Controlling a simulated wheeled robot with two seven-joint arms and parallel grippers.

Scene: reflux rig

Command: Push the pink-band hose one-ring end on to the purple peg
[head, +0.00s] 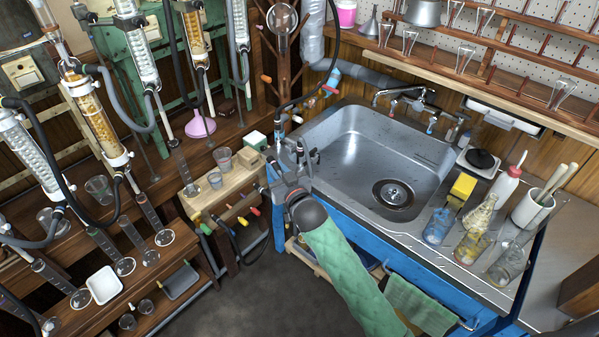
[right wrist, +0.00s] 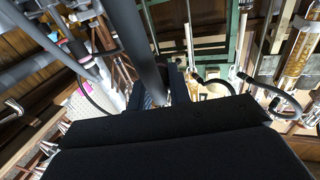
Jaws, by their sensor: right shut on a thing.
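My right gripper (head: 287,152) is at the near left corner of the sink, on the end of my green-sleeved arm. It is shut on a dark hose (head: 334,52), which rises from it and curves up past the wooden peg tree. In the right wrist view the hose (right wrist: 138,35) runs as a thick dark tube down to the gripper (right wrist: 163,96). I cannot make out the pink band, the one-ring end or a purple peg. The hose end at the jaws is small and partly hidden. My left gripper is not in view.
The sink (head: 350,150) lies right of the gripper. A wooden stand (head: 208,198) with beakers and coloured pegs is to its left. The peg tree (head: 285,75) rises behind. Glass flasks (head: 470,247) crowd the right counter. The floor (head: 255,290) in front is clear.

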